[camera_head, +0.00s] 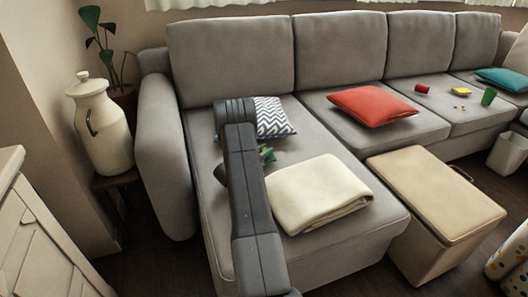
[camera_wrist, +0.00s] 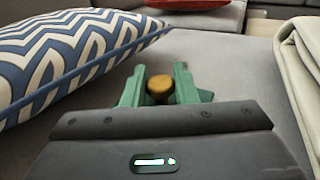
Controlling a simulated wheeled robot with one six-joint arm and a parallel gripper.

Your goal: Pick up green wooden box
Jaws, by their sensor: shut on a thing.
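My gripper (camera_wrist: 160,90) shows two green fingers in the wrist view, shut on a small rounded ochre thing (camera_wrist: 159,87). In the head view my gripper (camera_head: 267,153) is mostly behind my dark arm, low over the left sofa seat, near the zigzag cushion. I cannot tell whether the held thing touches the seat. No green box shows clearly between the fingers. A small green upright piece (camera_head: 488,96) stands on the far right seat, well away from my gripper; I cannot tell whether it is a box.
The blue-white zigzag cushion (camera_wrist: 65,55) lies left of my gripper, a folded cream blanket (camera_head: 315,193) right. A red cushion (camera_head: 371,105), small red (camera_head: 422,88) and yellow (camera_head: 461,91) pieces and a teal cushion (camera_head: 503,79) lie farther right. A beige ottoman (camera_head: 437,192) stands in front.

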